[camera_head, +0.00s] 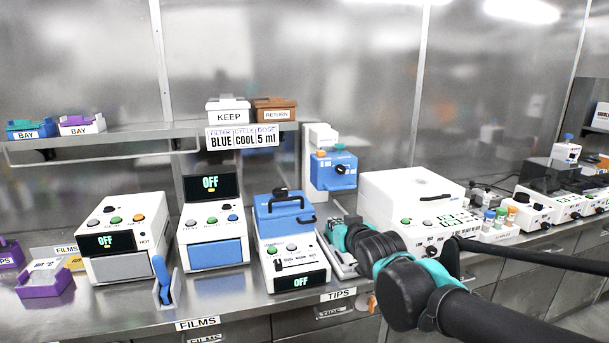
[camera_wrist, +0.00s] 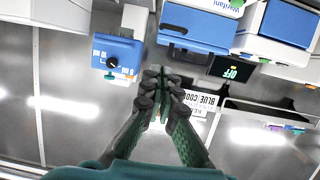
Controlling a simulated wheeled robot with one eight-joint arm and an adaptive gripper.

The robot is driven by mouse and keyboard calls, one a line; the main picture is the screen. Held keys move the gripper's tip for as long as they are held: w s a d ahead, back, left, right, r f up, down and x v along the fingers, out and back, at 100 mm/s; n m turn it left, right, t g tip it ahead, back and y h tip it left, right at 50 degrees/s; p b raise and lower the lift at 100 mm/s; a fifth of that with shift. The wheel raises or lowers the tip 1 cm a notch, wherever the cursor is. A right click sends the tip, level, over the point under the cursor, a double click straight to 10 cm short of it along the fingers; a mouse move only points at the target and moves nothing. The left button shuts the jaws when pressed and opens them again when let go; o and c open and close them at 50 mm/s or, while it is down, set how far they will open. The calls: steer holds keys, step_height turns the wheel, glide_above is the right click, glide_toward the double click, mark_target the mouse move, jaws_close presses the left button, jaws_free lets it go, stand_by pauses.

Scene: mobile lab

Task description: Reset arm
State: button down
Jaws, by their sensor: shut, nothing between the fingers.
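My gripper (camera_wrist: 165,82) is shut and empty, its green-padded fingers meeting in the middle of the wrist view. In the head view, my arm comes in from the lower right. Its gripper end (camera_head: 338,212) points toward the back of the bench, between the blue-lidded device (camera_head: 286,214) and the large white machine (camera_head: 410,198). The blue dispenser (camera_head: 335,171) stands just behind it, and its blue box also shows at upper left in the wrist view (camera_wrist: 117,57). My arm hides part of the bench there.
Two white devices reading OFF, one with a grey front (camera_head: 122,265) and one with a blue front (camera_head: 216,252), stand at left. A shelf (camera_head: 140,134) behind holds bays and KEEP (camera_head: 229,116) and RETURN (camera_head: 275,114) boxes. Tubes (camera_head: 500,218) stand at right.

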steer(key=s+d+f+m+g+h, duration=0.1)
steer(key=s+d+f+g, duration=0.2)
steer(key=f, duration=0.4)
steer(key=s+d+f+m+g+h, duration=0.1)
steer(key=s+d+f+g, duration=0.2)
steer(key=f, duration=0.5)
steer(key=s+d+f+g+h, duration=0.1)
steer(key=s+d+f+g, duration=0.3)
steer(key=s+d+f, duration=0.1)
step_height(320, 180, down, 2)
steer(key=shift+s+f+m+h, duration=0.3)
steer(key=shift+s+m, duration=0.1)
steer(key=shift+s, duration=0.25)
steer(key=c, duration=2.2)
jaws_free()
steer(key=shift+r, duration=0.1)
